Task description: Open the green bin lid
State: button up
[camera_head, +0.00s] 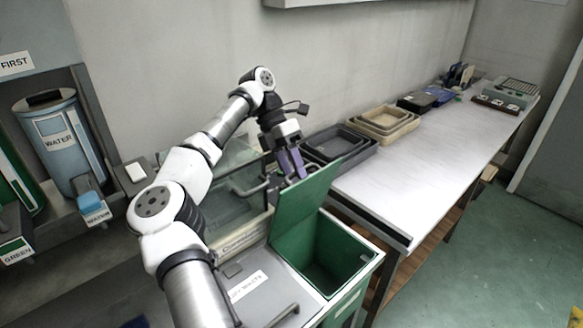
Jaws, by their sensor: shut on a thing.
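The green bin (352,261) stands in the lower middle of the head view, at the near end of the long bench. Its green lid (303,205) is raised, standing nearly upright at the bin's back left side. The dark green inside of the bin shows and looks empty. My gripper (297,172) is at the top edge of the lid, with its purple fingers pointing down. It is shut on the lid's upper edge; the exact contact is small and partly hidden.
A grey lid with a dark handle (283,314) lies left of the bin. A clear-walled container (236,180) stands behind my arm. Stacked trays (383,121) sit on the white bench (400,185). A blue water dispenser (58,140) is at left. Green floor (500,270) is clear at right.

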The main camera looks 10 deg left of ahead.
jog(key=shift+w, duration=0.1)
jog(key=p+v, duration=0.3)
jog(key=v, duration=0.4)
jog(key=shift+r, duration=0.2)
jog(key=shift+a, duration=0.1)
dwell(0.4)
